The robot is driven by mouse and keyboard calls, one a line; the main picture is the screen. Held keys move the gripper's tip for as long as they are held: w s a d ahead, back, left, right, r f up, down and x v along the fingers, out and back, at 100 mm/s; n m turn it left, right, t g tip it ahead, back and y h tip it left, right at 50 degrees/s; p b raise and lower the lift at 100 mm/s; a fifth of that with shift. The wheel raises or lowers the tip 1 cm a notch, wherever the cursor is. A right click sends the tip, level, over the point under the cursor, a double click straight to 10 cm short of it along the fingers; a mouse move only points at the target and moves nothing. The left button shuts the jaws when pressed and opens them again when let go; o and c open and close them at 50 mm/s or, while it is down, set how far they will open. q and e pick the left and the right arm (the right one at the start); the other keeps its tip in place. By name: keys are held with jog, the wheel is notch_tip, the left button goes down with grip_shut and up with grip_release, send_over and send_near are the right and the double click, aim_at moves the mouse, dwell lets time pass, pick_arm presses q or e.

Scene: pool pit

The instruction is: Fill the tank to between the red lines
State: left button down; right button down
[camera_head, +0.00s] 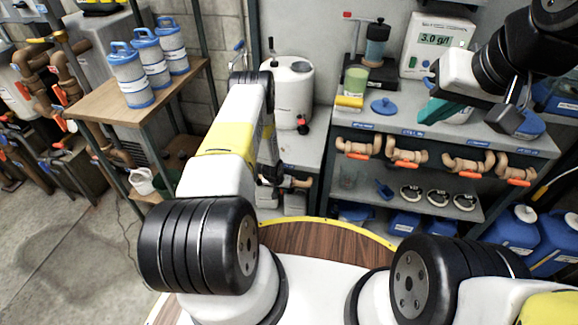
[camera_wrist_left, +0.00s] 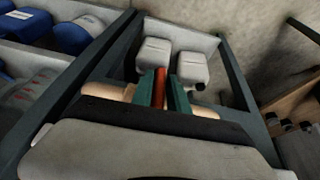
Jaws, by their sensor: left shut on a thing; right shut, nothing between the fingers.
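My left gripper (camera_wrist_left: 160,92) is shut on a red valve handle (camera_wrist_left: 159,88) in the left wrist view. The handle belongs to a tan pipe valve (camera_wrist_left: 108,91), partly hidden behind my gripper. In the head view the tan pipe (camera_head: 292,181) shows beside my left arm, whose fingers are hidden there. A clear vessel with red marks (camera_wrist_left: 32,93) is at the left of the wrist view; its water level cannot be told. A white tank (camera_head: 292,88) with a dark cap stands on the grey bench.
The right bench (camera_head: 345,122) holds a meter reading 3.0 g/l (camera_head: 437,43), a green cup (camera_head: 355,80) and a blue lid (camera_head: 384,106). Several tan valves (camera_head: 408,155) with orange handles line its front. Blue jugs (camera_head: 512,230) stand at right; blue-lidded canisters (camera_head: 127,75) stand on the left table.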

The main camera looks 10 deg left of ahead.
pick_arm(q)
jog(key=shift+s+f+y, duration=0.1)
jog(key=shift+s+y, duration=0.05)
jog(key=shift+y, duration=0.25)
jog(key=c, duration=1.4)
grip_release()
jog(key=v, duration=0.8)
